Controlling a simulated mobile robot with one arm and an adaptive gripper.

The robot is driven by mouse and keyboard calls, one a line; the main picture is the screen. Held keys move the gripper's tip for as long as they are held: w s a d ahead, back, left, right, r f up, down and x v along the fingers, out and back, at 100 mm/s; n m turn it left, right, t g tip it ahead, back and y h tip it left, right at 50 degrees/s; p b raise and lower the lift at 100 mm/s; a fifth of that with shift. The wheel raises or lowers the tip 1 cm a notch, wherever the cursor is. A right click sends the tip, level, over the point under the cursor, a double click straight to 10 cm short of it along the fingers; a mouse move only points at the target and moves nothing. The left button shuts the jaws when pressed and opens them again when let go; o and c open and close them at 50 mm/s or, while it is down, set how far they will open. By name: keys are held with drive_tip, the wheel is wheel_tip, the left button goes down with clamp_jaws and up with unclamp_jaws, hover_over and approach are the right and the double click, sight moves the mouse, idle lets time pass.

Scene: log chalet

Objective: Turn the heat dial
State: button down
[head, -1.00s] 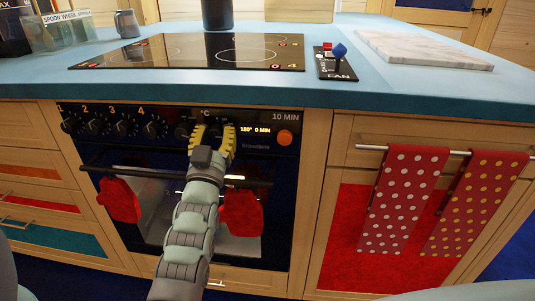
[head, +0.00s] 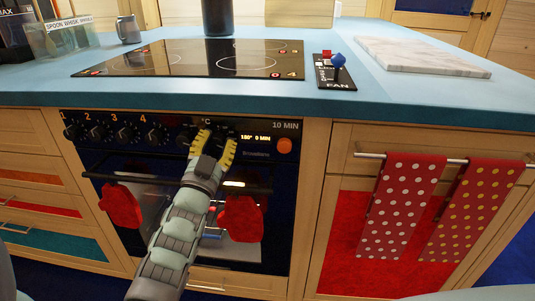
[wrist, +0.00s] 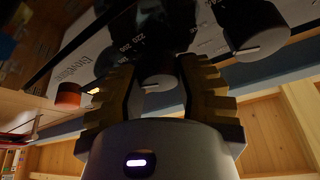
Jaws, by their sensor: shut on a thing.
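The heat dial (wrist: 154,78) is a dark round knob with a white pointer line, with printed temperature numbers beside it in the wrist view. My gripper (wrist: 158,68) has its two yellow ridged fingers on either side of this dial and is shut on it. In the head view my gripper (head: 217,138) is at the oven's control panel, below the °C mark, and its fingers mostly hide the dial. The oven display (head: 255,138) appears to read 180° and 0 MIN.
Several black numbered knobs (head: 124,134) are left of my gripper, and an orange knob (head: 284,146) is to its right. The oven handle (head: 130,177) with red mitts (head: 122,205) runs below. The blue countertop (head: 420,105) overhangs the panel.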

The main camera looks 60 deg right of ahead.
drive_tip(key=m+g, duration=0.1)
drive_tip(key=m, duration=0.1)
drive_tip(key=m+g, duration=0.1)
drive_tip(key=m, duration=0.2)
drive_tip(key=shift+d+g+p, duration=0.1)
drive_tip(key=shift+g+p, duration=0.25)
drive_tip(key=shift+g, duration=0.05)
drive_tip(key=shift+s+f+m+g+y, duration=0.15)
drive_tip(key=shift+m+g, duration=0.35)
drive_tip(key=shift+m, duration=0.75)
drive_tip(key=shift+w+r+m+g+y, duration=0.15)
drive_tip(key=shift+m+g, duration=0.35)
drive_tip(key=shift+m, duration=0.75)
drive_tip(key=shift+s+f+p, duration=0.1)
drive_tip(key=shift+p, duration=0.2)
drive_tip(key=c, duration=0.6)
unclamp_jaws()
